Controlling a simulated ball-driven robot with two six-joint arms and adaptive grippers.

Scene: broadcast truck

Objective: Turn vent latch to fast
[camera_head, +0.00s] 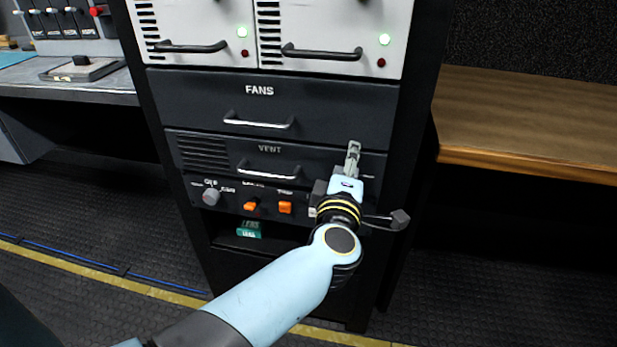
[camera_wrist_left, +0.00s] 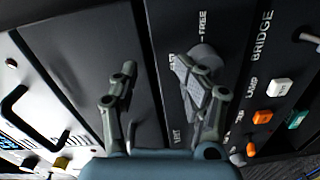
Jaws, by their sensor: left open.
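The vent latch (camera_wrist_left: 207,56) shows in the left wrist view as a rounded grey piece on the dark panel, partly covered by one of my fingers. The word FREE is beside it; another label is partly hidden and hard to read, and VENT is lower down. My left gripper (camera_wrist_left: 155,75) is open, with its fingers apart in front of the panel and one finger over the latch. I cannot tell whether it touches. In the head view my left gripper (camera_head: 353,153) is at the right end of the VENT drawer (camera_head: 225,150) and hides the latch. My right gripper is not in view.
The FANS drawer (camera_head: 190,98) is above, with a bar handle. Below are a grey knob (camera_head: 211,197) and orange switches (camera_head: 285,207). A wooden counter (camera_head: 530,120) stands to the right and a grey desk (camera_head: 85,92) to the left.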

